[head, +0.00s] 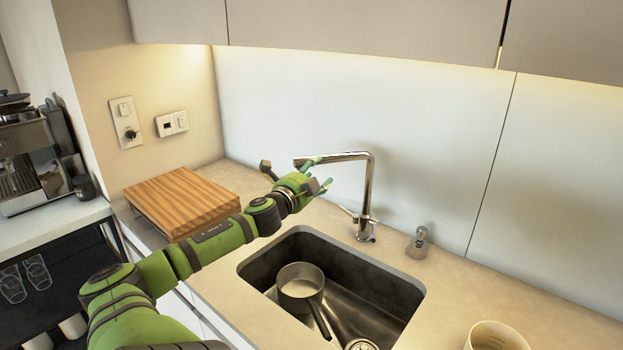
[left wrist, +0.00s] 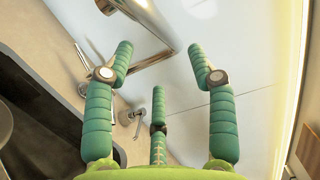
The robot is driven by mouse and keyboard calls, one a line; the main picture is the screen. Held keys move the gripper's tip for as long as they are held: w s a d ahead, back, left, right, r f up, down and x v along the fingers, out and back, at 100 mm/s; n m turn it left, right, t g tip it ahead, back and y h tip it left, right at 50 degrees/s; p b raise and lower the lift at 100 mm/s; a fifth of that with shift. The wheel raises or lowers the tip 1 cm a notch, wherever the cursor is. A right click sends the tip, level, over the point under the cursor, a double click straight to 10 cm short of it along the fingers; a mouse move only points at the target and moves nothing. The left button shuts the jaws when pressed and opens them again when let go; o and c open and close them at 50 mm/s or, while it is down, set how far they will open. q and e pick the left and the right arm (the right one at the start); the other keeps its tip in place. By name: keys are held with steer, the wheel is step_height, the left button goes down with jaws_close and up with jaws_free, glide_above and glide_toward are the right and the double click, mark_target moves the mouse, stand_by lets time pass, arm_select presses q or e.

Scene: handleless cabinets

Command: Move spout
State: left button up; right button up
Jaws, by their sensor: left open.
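The chrome faucet (head: 368,190) stands behind the sink. Its horizontal spout (head: 345,157) points left, with its tip close to my left gripper (head: 305,177). The green fingers of that gripper are spread open at the spout's free end, and nothing is held. In the left wrist view the spout (left wrist: 148,18) crosses the upper part of the picture, beyond the open fingertips (left wrist: 160,55). I cannot tell whether a finger touches it. The faucet's small side lever (head: 349,212) is at its base. My right gripper is out of view.
The sink (head: 375,300) holds a pot with a handle (head: 300,283). A soap dispenser (head: 417,243) stands right of the faucet. A wooden board (head: 182,200) lies at the left, and a cup (head: 495,337) is at the front right. Upper cabinets (head: 370,25) hang above.

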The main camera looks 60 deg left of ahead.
arm_select(q)
steer(key=shift+v, duration=1.05)
steer(key=shift+r, duration=0.1)
